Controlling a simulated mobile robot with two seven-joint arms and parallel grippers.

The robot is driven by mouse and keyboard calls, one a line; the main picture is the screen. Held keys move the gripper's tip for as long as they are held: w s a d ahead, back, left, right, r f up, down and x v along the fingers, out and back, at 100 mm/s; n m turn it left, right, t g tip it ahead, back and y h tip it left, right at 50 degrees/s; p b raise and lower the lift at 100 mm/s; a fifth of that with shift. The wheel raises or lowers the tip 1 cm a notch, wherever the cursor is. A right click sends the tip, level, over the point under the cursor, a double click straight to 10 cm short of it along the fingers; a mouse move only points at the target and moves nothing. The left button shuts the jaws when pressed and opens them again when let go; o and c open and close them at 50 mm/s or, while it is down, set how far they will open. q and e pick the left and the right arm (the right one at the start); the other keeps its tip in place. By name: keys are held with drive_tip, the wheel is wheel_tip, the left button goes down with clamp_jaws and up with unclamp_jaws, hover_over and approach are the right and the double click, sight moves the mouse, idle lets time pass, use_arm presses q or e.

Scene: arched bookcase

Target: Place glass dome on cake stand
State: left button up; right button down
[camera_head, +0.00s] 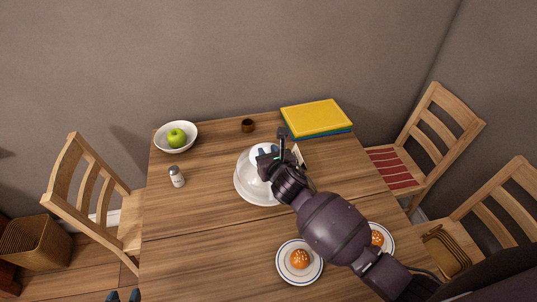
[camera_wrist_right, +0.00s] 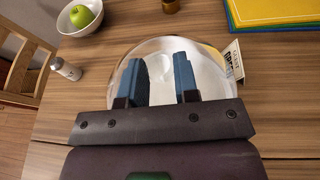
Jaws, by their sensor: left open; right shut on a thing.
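The clear glass dome (camera_head: 246,168) is at the middle of the table, over the round white cake stand (camera_head: 256,200). The dome (camera_wrist_right: 150,50) also fills the centre of the right wrist view, with the white stand (camera_wrist_right: 212,78) showing under it. My right gripper (camera_head: 267,157) is above the dome and shut on it, fingers apart around its top; the grip point is partly hidden. I cannot tell whether the dome's rim touches the stand. My left gripper (camera_head: 123,296) is open and empty at the bottom left edge, only its blue fingertips showing.
A white bowl with a green apple (camera_head: 176,137), a shaker (camera_head: 177,177) and a small brown cup (camera_head: 248,125) stand left and behind. Yellow and blue boards (camera_head: 317,118) lie back right. A small card (camera_wrist_right: 233,60) stands beside the dome. Plates with orange cakes (camera_head: 300,260) are in front.

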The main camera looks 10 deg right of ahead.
idle(0.3)
drive_tip(key=c, duration=0.9)
unclamp_jaws()
drive_tip(key=shift+f, duration=0.15)
drive_tip(key=shift+o, duration=0.2)
drive_tip(key=p+v, duration=0.1)
drive_tip(key=v, duration=1.1)
drive_tip(key=shift+d, duration=0.15)
